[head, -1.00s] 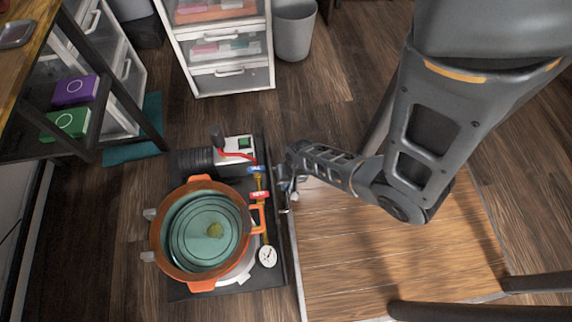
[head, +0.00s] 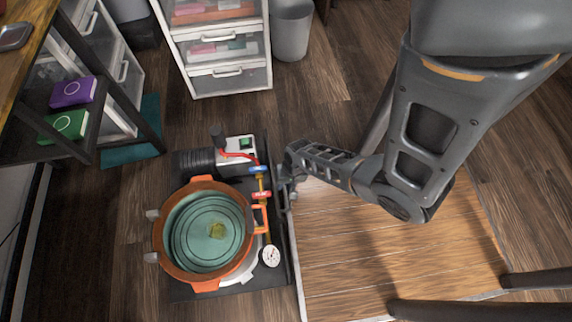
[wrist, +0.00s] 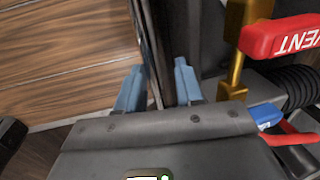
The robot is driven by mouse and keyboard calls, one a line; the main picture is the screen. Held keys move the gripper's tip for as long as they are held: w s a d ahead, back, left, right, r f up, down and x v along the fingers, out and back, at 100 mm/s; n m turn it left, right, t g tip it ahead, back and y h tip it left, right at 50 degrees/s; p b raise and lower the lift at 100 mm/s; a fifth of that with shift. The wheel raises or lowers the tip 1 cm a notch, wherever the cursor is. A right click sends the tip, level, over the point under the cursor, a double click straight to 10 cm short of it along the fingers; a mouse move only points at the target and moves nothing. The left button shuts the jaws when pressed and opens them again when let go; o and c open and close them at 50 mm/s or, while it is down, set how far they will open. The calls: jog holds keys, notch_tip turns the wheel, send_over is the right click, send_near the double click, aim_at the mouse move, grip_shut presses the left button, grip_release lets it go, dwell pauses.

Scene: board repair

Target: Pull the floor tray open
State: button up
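The floor tray (head: 281,288) is a flat dark tray on the floor, left of the wood-topped platform. It carries an orange pot and a pump. My gripper (head: 285,190) is low at the tray's right edge, beside the platform; its fingers are small and partly hidden in the head view. In the wrist view, the two blue fingers of my gripper (wrist: 160,88) are apart, one on each side of a thin dark upright edge (wrist: 150,50). That edge appears to be the tray's rim. No firm contact with it shows.
A gauge (head: 271,257), valves with red and blue handles, and the pump (head: 237,150) crowd the tray near my gripper. The platform (head: 390,250) is close on the right. White drawers (head: 230,80) and a bin (head: 291,30) stand behind.

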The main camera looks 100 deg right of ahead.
notch_tip(320, 180, up, 7)
jog(key=s+p, duration=0.1)
jog(key=p, duration=0.2)
jog(key=shift+s+r, duration=0.2)
dwell(0.4)
